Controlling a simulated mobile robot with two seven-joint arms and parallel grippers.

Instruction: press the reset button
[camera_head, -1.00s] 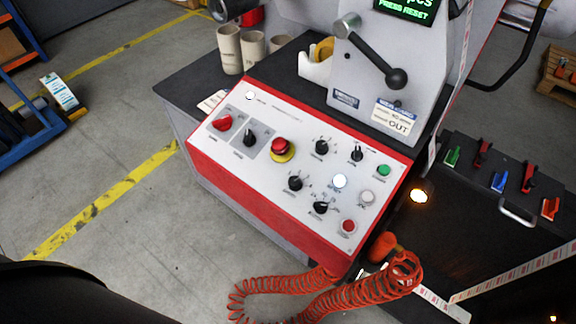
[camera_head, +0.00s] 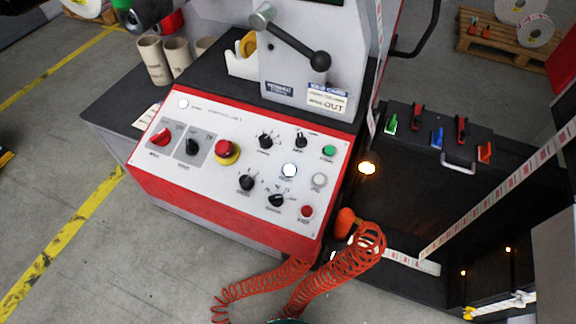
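The control panel (camera_head: 225,130) is a white, red-edged sloping face in the middle of the head view. A round white button (camera_head: 289,170) on it glows; small lettering below it is too blurred to read for certain. An unlit white button (camera_head: 319,180) sits to its right, a green button (camera_head: 329,150) above right and a red button (camera_head: 306,212) below right. A red mushroom button on a yellow ring (camera_head: 226,150) is left of centre. Neither gripper can be made out in the view, and nothing covers the panel's buttons.
Black knobs (camera_head: 247,182) surround the glowing button. A black-knobbed lever (camera_head: 300,48) stands above the panel. A coiled orange hose (camera_head: 345,275) hangs at the panel's lower right. A label strip (camera_head: 500,190) runs across the right side. Grey floor is open at left.

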